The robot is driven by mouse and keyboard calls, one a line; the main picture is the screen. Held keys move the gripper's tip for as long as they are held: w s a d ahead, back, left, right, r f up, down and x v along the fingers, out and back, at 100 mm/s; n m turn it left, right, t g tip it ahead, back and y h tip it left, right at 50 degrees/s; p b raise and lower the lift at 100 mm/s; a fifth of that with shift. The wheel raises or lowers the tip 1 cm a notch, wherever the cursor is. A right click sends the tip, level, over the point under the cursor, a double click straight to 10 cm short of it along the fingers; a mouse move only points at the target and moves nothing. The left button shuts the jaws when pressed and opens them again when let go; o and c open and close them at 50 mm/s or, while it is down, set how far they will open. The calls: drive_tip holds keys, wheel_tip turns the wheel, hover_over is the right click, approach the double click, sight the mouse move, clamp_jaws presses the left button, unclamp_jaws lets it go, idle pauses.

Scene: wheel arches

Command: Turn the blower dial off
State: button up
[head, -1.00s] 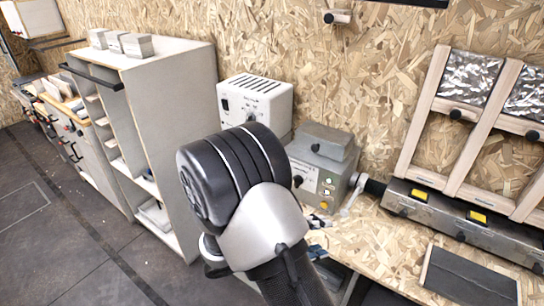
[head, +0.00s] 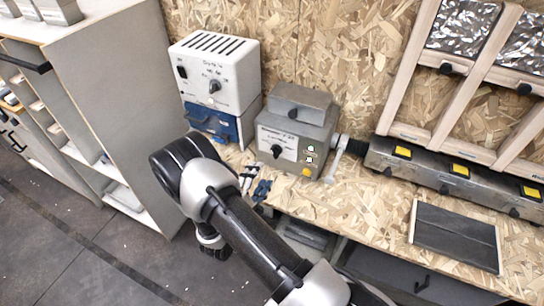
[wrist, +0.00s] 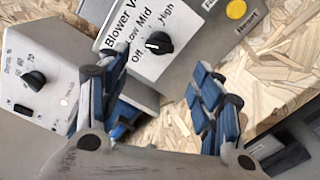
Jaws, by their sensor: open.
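The blower dial is a black knob on a light label plate, in the wrist view (wrist: 159,43) at top centre and in the head view (head: 277,151) on the front of a grey box (head: 300,125). The plate reads Off, Low, Mid and High around the knob. A small white mark on the knob faces left, near Off and Low; I cannot tell exactly which. My gripper (wrist: 157,78) has its blue-padded fingers spread, with the dial beyond and between them, apart from it. In the head view my gripper (head: 255,184) is low in front of the box, partly hidden by my arm.
A white box (head: 215,75) with its own knob stands left of the grey box, above a blue case (head: 212,122). A crank handle (head: 338,160) sits on the right. A dark plate (head: 455,236) lies on the bench. A grey shelf unit (head: 110,90) stands left.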

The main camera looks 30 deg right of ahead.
sight(273, 155)
drive_tip(key=b+x, duration=0.1)
drive_tip(key=x, duration=0.9)
drive_tip(key=shift+w+d, duration=0.15)
drive_tip(key=shift+w, duration=0.05)
drive_tip(key=c, duration=1.1)
